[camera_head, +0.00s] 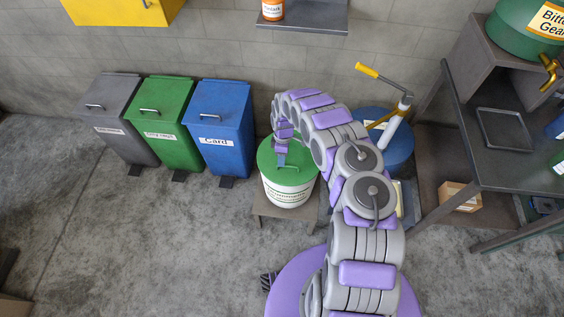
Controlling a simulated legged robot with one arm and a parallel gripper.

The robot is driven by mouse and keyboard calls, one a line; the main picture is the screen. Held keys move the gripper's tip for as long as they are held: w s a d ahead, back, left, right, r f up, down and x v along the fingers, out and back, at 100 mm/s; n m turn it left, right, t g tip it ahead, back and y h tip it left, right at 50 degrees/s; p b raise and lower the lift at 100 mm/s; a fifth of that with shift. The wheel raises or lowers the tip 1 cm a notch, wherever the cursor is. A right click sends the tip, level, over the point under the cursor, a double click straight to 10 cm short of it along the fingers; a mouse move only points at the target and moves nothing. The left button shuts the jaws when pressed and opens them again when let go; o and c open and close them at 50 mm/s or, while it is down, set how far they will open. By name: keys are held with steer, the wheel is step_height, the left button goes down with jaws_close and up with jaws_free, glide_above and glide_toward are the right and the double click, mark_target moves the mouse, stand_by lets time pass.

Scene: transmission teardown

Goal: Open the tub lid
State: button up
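A white tub (288,197) with a dark printed label stands on a low grey stand left of my arm. Its green lid (268,162) is on top and looks seated. A small handle shows on the lid (290,168). My arm arches over from the right, and my gripper (281,160) points down at the middle of the lid, by the handle. The fingers are small and partly merged with the lid, so I cannot tell whether they touch or grip the handle.
Grey (112,110), green (165,120) and blue (220,125) bins stand to the left along the wall. A blue drum (398,150) with a yellow-handled pump stands behind my arm. A dark workbench (515,150) is at right.

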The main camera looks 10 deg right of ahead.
steer(key=shift+s+a+f, duration=0.1)
steer(key=shift+s+f, duration=0.05)
steer(key=shift+f, duration=0.45)
steer(key=shift+s+f, duration=0.1)
steer(key=shift+f, duration=0.5)
steer(key=shift+c, duration=0.2)
jaws_close()
